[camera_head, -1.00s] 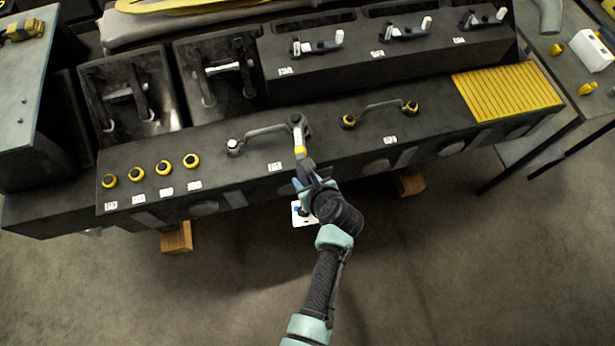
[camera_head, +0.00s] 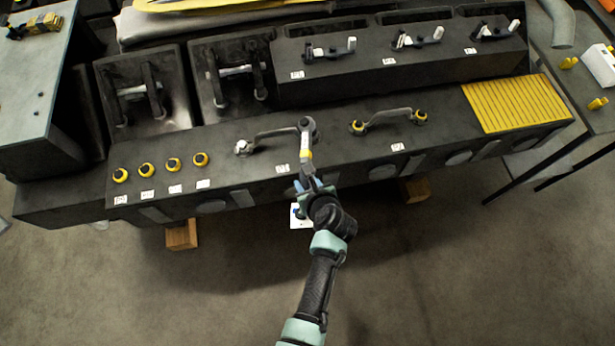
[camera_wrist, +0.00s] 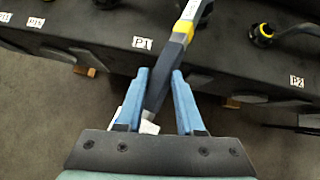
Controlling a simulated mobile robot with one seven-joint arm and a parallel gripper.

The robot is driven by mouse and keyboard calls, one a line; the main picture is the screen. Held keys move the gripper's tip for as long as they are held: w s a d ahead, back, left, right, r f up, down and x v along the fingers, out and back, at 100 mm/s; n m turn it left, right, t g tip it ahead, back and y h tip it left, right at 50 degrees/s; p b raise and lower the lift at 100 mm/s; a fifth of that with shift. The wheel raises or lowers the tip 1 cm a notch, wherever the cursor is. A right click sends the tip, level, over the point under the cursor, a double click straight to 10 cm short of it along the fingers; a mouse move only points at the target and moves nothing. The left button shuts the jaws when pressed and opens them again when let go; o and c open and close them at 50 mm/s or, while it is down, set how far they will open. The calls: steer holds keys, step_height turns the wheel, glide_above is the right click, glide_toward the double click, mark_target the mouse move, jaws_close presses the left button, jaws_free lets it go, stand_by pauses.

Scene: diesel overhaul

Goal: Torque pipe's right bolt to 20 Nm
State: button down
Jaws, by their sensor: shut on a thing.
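My gripper (camera_head: 310,185) is shut on the dark handle of a torque wrench (camera_head: 306,154). The wrench has a grey shaft and a yellow band; it also shows between my blue fingers in the wrist view (camera_wrist: 187,29). In the head view its head lies over the right end of the grey pipe (camera_head: 272,134) marked P1. The right bolt is hidden under the wrench head. The pipe's left bolt (camera_head: 242,147) is silvery and uncovered. The wrench handle reaches past the block's front edge. The torque reading cannot be seen.
A second pipe (camera_head: 388,115) with yellow-ringed bolts sits to the right. Several yellow-ringed parts (camera_head: 173,164) stand at the left of the block. A yellow ribbed mat (camera_head: 515,102) lies at the right end. The floor in front is open.

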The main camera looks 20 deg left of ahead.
steer(key=shift+s+a, duration=0.1)
steer(key=shift+a, duration=0.2)
steer(key=shift+s+a, duration=0.1)
steer(key=shift+a, duration=0.15)
steer(key=shift+m, duration=0.3)
steer(key=shift+a+m+t+h, duration=0.3)
steer(key=shift+a+h, duration=0.1)
steer(key=shift+a, duration=0.1)
steer(key=shift+s+a, duration=0.1)
steer(key=shift+a, duration=0.25)
steer(key=shift+a+r+m+h, duration=0.1)
steer(key=shift+a+m+h, duration=0.2)
steer(key=shift+a+m, duration=0.2)
